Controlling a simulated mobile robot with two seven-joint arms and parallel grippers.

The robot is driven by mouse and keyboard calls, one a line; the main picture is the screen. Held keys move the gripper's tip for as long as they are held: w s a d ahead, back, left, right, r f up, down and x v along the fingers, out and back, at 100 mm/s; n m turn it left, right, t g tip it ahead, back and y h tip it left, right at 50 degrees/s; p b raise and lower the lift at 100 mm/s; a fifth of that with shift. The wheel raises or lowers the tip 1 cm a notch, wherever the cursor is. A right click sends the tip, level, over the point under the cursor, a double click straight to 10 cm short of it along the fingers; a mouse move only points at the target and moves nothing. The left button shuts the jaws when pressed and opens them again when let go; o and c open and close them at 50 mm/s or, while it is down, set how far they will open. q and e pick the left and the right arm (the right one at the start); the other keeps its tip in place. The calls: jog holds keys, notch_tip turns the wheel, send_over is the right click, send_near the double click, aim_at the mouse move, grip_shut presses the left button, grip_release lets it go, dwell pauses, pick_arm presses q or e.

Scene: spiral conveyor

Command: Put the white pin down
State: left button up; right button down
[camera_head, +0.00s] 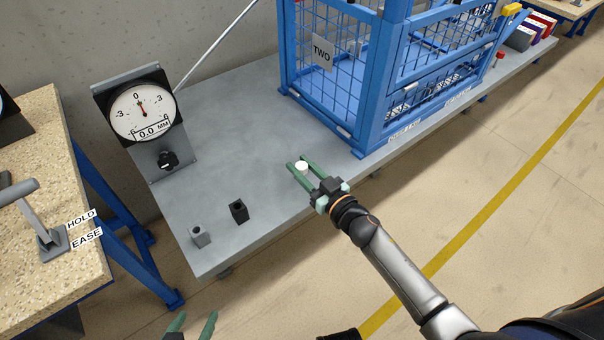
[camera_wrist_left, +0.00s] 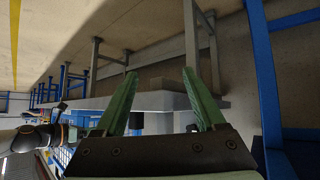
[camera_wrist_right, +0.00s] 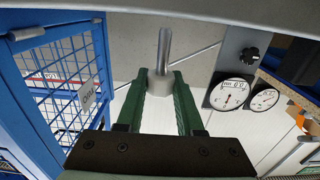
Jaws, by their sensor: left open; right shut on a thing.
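The white pin (camera_head: 301,166) is in my right gripper (camera_head: 296,166), over the grey bench. In the right wrist view the right gripper (camera_wrist_right: 160,88) is shut on the pin's pale body (camera_wrist_right: 158,84). A metal shank (camera_wrist_right: 164,50) sticks out beyond the fingers towards the bench. I cannot tell whether its tip touches the bench. A black block (camera_head: 238,211) and a grey block (camera_head: 200,236) stand on the bench to the lower left of the pin. My left gripper (camera_head: 191,325) is open and empty at the bottom edge; it also shows in the left wrist view (camera_wrist_left: 160,98).
A blue mesh cage (camera_head: 360,130) marked TWO stands behind and right of my right gripper. A dial gauge (camera_head: 142,112) reading 0.0 MM stands at the bench's left back. The bench (camera_head: 225,140) is clear between gauge, blocks and cage. A speckled table (camera_head: 40,130) is at left.

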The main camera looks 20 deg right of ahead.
pick_arm(q)
jog(key=w+r+t, duration=0.1)
jog(key=w+r, duration=0.1)
jog(key=r, duration=0.1)
jog(key=w+r+t, duration=0.1)
jog(key=shift+w+a+r+t, duration=0.15)
jog(key=shift+w+r+t, duration=0.1)
jog(key=shift+r+t, duration=0.1)
pick_arm(e)
jog(key=shift+f, duration=0.35)
pick_arm(q)
jog(key=shift+w+r+b, duration=0.2)
jog(key=shift+r+b, duration=0.1)
jog(key=shift+b, duration=0.05)
pick_arm(e)
jog(key=shift+f, duration=0.15)
jog(key=c, duration=0.5)
grip_release()
jog(key=shift+c, duration=0.2)
pick_arm(q)
jog(key=shift+w+r, duration=0.1)
jog(key=shift+r, duration=0.1)
